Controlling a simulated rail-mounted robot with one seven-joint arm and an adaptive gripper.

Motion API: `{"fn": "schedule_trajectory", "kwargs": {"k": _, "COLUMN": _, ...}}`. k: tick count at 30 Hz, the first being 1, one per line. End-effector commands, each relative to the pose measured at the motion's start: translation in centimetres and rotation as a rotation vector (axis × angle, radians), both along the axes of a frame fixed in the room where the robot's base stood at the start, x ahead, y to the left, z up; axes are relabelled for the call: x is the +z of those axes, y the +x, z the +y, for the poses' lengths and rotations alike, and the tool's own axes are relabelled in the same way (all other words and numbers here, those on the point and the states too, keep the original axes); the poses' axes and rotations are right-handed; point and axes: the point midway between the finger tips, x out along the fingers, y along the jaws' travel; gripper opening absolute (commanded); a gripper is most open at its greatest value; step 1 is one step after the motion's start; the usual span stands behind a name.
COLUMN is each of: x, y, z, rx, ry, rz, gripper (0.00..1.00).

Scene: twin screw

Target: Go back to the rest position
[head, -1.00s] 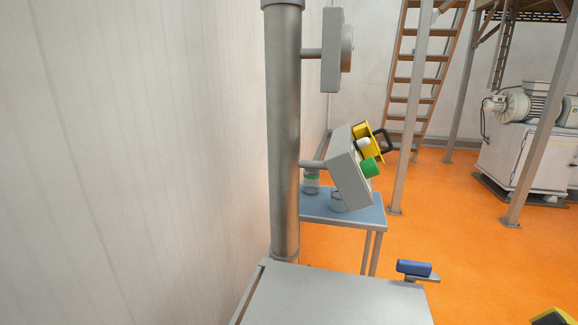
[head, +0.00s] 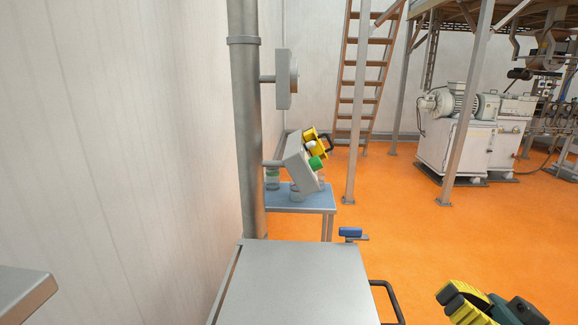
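My gripper (head: 452,298), with yellow ribbed fingers and dark green and black parts behind them, shows at the bottom right of the head view. Its fingers point left and lie close together in the picture. Whether they touch cannot be told, and the lower part is cut off by the frame edge. I see no object between them. The gripper is out over the orange floor, to the right of a grey metal cabinet top (head: 295,285).
A grey post (head: 247,130) carries a control box (head: 299,165) with green and white buttons and a yellow part. A blue-topped table (head: 312,201) stands behind. A black handle (head: 393,300) sticks out from the cabinet's right. Open orange floor (head: 420,225) lies to the right, with white machinery (head: 455,145) beyond.

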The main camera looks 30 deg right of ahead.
Motion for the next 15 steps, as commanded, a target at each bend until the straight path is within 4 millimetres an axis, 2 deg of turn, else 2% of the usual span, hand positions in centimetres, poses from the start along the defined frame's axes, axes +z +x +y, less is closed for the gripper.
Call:
{"fn": "schedule_trajectory", "kwargs": {"k": 1, "x": -0.2, "y": 1.6, "z": 1.3, "rx": 0.007, "ry": -0.021, "rz": 0.04, "gripper": 0.0}}
{"fn": "schedule_trajectory", "kwargs": {"k": 8, "x": -2.9, "y": 8.7, "z": 6.7, "rx": -0.03, "ry": -0.125, "rz": 0.26, "gripper": 0.0}}
{"fn": "schedule_trajectory", "kwargs": {"k": 12, "x": -4.7, "y": 13.9, "z": 11.5, "rx": -0.116, "ry": -0.228, "rz": 0.411, "gripper": 0.0}}
{"fn": "schedule_trajectory", "kwargs": {"k": 15, "x": -5.1, "y": 17.3, "z": 15.5, "rx": -0.238, "ry": -0.311, "rz": 0.496, "gripper": 0.0}}
